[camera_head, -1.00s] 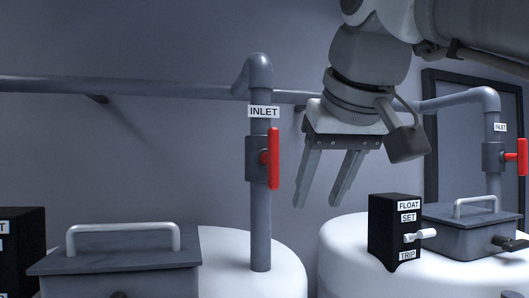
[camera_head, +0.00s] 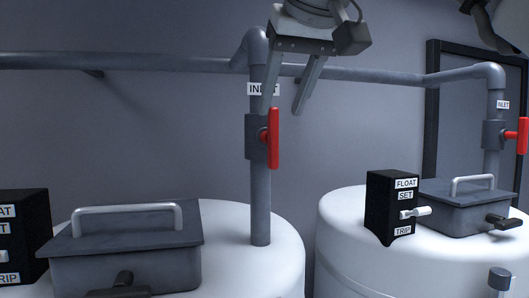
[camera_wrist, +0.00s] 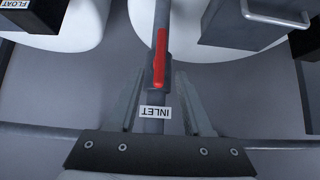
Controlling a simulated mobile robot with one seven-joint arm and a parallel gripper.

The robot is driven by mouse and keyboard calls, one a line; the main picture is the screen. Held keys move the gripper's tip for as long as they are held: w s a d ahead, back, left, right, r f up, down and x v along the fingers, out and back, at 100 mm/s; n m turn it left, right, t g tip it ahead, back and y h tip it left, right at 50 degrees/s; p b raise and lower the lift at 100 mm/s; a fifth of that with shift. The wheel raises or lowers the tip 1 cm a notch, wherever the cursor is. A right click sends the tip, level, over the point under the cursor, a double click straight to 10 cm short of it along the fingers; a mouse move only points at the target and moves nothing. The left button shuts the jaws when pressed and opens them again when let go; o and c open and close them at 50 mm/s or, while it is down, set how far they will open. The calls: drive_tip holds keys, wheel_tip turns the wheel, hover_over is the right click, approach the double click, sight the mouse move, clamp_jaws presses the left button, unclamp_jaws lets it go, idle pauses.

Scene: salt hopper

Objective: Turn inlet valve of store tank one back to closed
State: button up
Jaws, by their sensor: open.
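A red inlet valve handle (camera_head: 274,138) stands upright, in line with its vertical grey pipe (camera_head: 260,205), below an INLET label (camera_head: 263,89) on the left tank. My gripper (camera_head: 283,108) is open and empty, just above the handle, with one finger overlapping the label in the head view. In the wrist view the red handle (camera_wrist: 160,58) and the pipe lie between the lines of my two fingers (camera_wrist: 163,85), ahead of the tips. No contact shows. A second red valve handle (camera_head: 522,136) is on the right tank's pipe. No tank number is readable.
The left tank (camera_head: 285,262) carries a grey lidded hatch (camera_head: 125,250) and a black float box (camera_head: 22,225). The right tank (camera_head: 340,235) has another float box (camera_head: 385,206) and hatch (camera_head: 465,208). A horizontal pipe (camera_head: 160,63) runs along the wall behind.

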sight(273, 138)
drive_tip(key=b+x, duration=0.1)
drive_tip(key=x, duration=0.9)
clamp_jaws()
